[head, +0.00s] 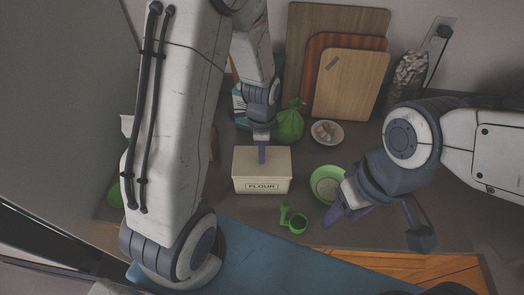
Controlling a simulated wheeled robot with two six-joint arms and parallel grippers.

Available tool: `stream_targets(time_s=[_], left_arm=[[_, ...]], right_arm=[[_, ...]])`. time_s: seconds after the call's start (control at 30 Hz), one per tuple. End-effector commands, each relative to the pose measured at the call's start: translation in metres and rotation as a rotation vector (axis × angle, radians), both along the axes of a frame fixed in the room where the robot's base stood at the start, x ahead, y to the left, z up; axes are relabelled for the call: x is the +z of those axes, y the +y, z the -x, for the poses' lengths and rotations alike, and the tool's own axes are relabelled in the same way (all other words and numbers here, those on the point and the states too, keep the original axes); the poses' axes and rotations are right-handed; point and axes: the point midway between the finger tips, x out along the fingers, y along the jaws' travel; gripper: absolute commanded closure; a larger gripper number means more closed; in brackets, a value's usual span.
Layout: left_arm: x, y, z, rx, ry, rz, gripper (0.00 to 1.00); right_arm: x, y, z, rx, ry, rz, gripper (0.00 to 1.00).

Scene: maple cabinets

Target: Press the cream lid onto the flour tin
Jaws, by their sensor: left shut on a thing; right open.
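The flour tin (262,186) is a cream box with a FLOUR label on its front, standing on the counter. The cream lid (275,161) covers its top. I cannot tell whether the lid sits flush or a little above the rim. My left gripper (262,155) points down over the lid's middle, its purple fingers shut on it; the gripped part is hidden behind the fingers. My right gripper (347,215) is open and empty, to the right of the tin, beside a green bowl.
The green bowl (322,183) holds something pale. A green measuring scoop (297,223) lies in front of the tin. A small plate (327,133), a green bag (290,124), cutting boards (350,86) and a filled jar (408,75) stand behind.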

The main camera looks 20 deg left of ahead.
Motion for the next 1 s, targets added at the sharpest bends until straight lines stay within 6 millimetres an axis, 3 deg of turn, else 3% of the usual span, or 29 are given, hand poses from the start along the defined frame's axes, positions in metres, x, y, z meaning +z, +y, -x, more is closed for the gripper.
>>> stream_targets(time_s=[1.0], left_arm=[[-0.0051,0.0001,-0.0001,0.000,0.000,0.000,1.00]], right_arm=[[-0.0036,0.0000,0.0000,0.000,0.000,0.000,0.45]])
